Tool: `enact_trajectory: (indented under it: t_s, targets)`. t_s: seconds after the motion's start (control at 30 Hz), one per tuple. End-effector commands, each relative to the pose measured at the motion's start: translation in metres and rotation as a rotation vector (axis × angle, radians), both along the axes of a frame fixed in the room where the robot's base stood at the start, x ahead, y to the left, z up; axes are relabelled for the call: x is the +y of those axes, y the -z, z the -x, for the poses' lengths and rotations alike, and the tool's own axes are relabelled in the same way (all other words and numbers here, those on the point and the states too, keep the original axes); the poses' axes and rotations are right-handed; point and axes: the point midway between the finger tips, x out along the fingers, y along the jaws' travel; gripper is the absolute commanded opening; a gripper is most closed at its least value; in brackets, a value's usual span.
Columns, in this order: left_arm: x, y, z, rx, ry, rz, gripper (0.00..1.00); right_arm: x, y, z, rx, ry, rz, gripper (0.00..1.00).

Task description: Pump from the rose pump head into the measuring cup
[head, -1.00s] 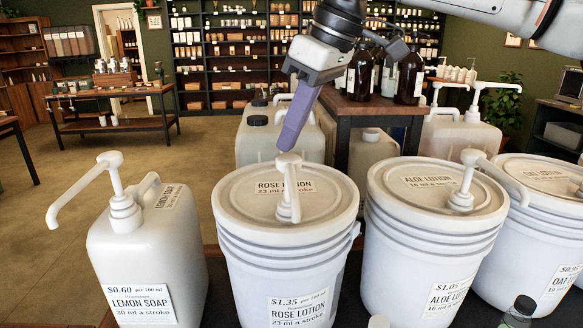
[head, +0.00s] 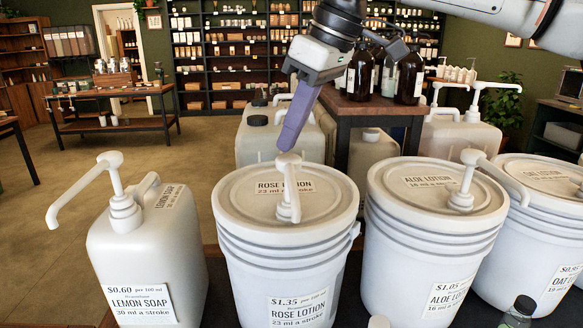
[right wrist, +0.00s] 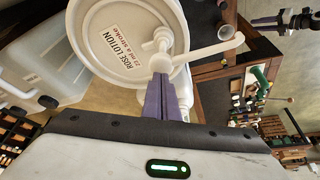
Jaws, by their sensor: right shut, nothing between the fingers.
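The rose pump head (head: 289,160) stands upright on the lid of the white rose lotion bucket (head: 280,270), its spout toward me. It also shows in the right wrist view (right wrist: 160,63), with the spout running to the upper right. My right gripper (head: 284,146) has its purple fingers shut and empty. Their tips are at the top of the pump head; I cannot tell whether they touch it. In the right wrist view, what looks like my left gripper (right wrist: 275,21) is far off at the top right, too small to read.
A lemon soap jug (head: 148,255) with its own pump stands to the left. An aloe lotion bucket (head: 430,245) and an oat lotion bucket (head: 530,240) stand close on the right. Large containers (head: 262,135) and a wooden table (head: 375,107) with dark bottles are behind.

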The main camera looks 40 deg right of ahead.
Motion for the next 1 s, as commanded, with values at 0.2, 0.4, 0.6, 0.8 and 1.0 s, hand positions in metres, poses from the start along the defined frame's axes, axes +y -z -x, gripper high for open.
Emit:
enact_trajectory:
  t_s: [0.2,0.4,0.6,0.8,1.0]
  targets:
    - [0.000,0.000,0.000,0.001,0.000,0.000,0.31,0.000,0.000,0.000,0.000,0.000,0.000,0.00]
    - [0.000,0.001,0.000,0.001,0.000,0.000,0.31,0.000,0.007,0.000,0.001,0.000,0.000,0.00]
    - [0.000,0.002,0.000,0.000,0.000,0.000,0.31,0.000,0.012,0.000,0.001,0.000,0.000,0.00]
    - [0.000,0.003,0.000,0.000,0.000,0.000,0.31,0.000,0.023,0.000,0.003,0.000,0.001,0.00]
    - [0.000,0.005,0.000,0.000,0.000,0.000,0.31,0.000,0.035,0.000,0.005,0.001,0.001,0.00]
